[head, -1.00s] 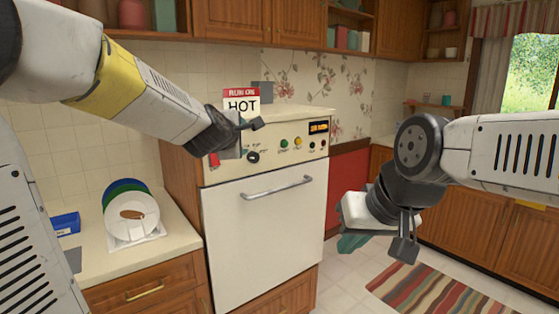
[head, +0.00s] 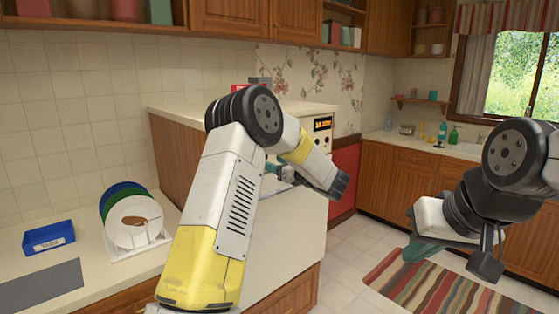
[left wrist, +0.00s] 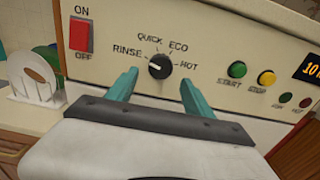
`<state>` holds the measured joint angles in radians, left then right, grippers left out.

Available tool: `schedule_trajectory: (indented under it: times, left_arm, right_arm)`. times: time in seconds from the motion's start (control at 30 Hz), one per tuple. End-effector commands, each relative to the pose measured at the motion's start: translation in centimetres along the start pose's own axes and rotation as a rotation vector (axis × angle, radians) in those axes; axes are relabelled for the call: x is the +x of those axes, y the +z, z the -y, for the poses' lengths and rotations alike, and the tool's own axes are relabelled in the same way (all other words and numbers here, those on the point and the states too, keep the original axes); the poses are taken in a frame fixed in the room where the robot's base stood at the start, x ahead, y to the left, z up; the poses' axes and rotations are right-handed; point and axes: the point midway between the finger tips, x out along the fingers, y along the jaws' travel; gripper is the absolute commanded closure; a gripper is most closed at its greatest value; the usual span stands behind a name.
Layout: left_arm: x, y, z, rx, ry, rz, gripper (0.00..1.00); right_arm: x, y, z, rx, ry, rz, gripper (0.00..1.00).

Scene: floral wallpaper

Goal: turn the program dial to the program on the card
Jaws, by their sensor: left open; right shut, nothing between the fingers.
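The black program dial (left wrist: 159,66) shows in the left wrist view, with RINSE, QUICK, ECO and HOT printed around it. A small white mark on its upper part seems to face near QUICK. My left gripper (left wrist: 158,84) is open, its teal fingertips below and to either side of the dial, with nothing between them. In the head view the left gripper (head: 280,172) is partly covered by my arm, which hides the dial. Only a red strip of the card (head: 240,88) shows; its word is hidden. My right gripper (head: 424,250) is shut and empty, away from the machine.
The panel also has a red ON/OFF switch (left wrist: 81,35), a green start button (left wrist: 237,69), a yellow stop button (left wrist: 266,78) and a lit display (head: 322,124). A plate rack (head: 135,235) and blue box (head: 48,237) stand on the left counter.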

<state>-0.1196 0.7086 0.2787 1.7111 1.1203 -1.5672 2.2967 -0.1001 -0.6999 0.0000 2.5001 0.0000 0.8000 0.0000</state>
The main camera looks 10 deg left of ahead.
Motion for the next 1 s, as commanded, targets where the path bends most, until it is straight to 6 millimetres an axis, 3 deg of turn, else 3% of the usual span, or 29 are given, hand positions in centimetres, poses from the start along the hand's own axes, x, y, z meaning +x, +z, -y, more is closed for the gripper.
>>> schedule_trajectory:
  times: [0.1, 0.3, 0.63, 0.93, 1.0]
  left_arm:
    - [2.1, 0.0, -0.1, 0.002, 0.002, 0.001, 0.4]
    - [4.1, 0.0, 0.0, 0.002, -0.001, 0.0, 0.4]
    - [4.5, 0.0, 0.0, 0.003, -0.003, 0.001, 0.4]
    - [4.5, 0.0, 0.0, 0.003, -0.003, 0.0, 0.99]
    - [4.5, 0.0, 0.0, 0.003, -0.003, 0.0, 1.0]
  right_arm:
    - [0.0, 0.0, 0.0, 0.0, 0.0, 0.0, 1.0]
    - [0.0, 0.0, 0.0, 0.0, 0.0, 0.0, 1.0]
    - [0.0, 0.0, 0.0, 0.0, 0.0, 0.0, 1.0]
    - [0.0, 0.0, 0.0, 0.0, 0.0, 0.0, 1.0]
    - [0.0, 0.0, 0.0, 0.0, 0.0, 0.0, 1.0]
